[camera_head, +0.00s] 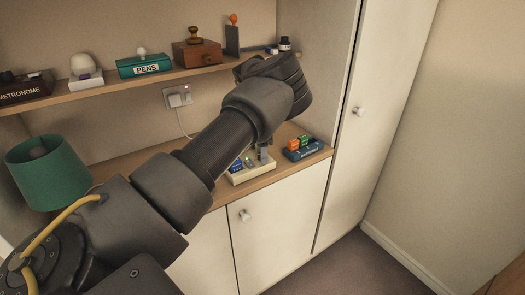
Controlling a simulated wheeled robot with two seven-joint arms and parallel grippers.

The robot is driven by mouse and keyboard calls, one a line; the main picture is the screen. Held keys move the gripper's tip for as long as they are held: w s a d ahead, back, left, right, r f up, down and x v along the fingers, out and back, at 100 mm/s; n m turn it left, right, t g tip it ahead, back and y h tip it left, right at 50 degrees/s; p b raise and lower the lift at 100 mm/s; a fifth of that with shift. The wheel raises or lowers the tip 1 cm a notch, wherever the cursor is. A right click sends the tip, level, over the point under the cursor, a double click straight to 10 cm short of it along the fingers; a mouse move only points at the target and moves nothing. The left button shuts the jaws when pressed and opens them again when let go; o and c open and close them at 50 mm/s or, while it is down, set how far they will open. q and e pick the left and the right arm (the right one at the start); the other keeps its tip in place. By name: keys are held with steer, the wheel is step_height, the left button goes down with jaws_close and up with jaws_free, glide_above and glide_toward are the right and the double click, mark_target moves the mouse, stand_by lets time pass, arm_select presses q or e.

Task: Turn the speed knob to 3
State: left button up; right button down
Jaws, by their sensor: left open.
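No speed knob or number scale can be made out. A dark box labelled METRONOME (24,92) sits at the left end of the shelf, cut by the picture edge, with small dark parts on top. A cream box (250,175) with blue parts stands on the lower counter, partly hidden by my left arm. My left gripper (262,154) shows only as small grey parts at this box, mostly behind my arm; it is open. I cannot tell whether it touches anything. My right gripper is out of view.
A dark teal box (303,154) with orange and green parts stands right of the cream box. A green lamp (48,172) is at left. The shelf (135,86) above holds a PENS box (144,67) and a wooden box (197,53). A tall cupboard (375,60) bounds the right.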

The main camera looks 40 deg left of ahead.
arm_select(q)
steer(key=c, duration=0.8)
steer(key=shift+d, duration=0.2)
steer(key=shift+c, duration=0.9)
steer(key=shift+a, duration=0.15)
